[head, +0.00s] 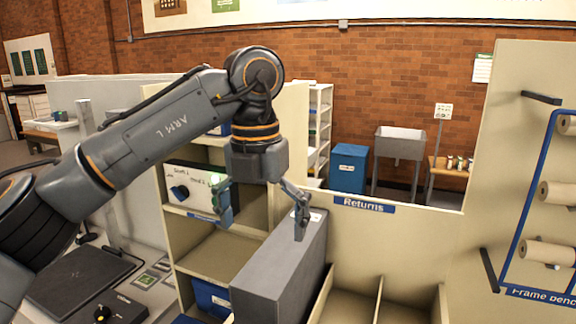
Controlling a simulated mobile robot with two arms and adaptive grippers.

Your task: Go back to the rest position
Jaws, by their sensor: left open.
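My left gripper (262,225) hangs from my left arm in the middle of the head view. Its fingers are spread wide and nothing shows between them. A tall grey box (272,278) stands just below it and to the right. The right finger overlaps the top of the box in the picture; I cannot tell whether they touch. My right gripper is not in view.
A beige shelf unit (222,254) with blue boxes low down stands left of the grey box. A bench with a black pad (85,278) lies at left. Paper rolls (548,252) hang at right.

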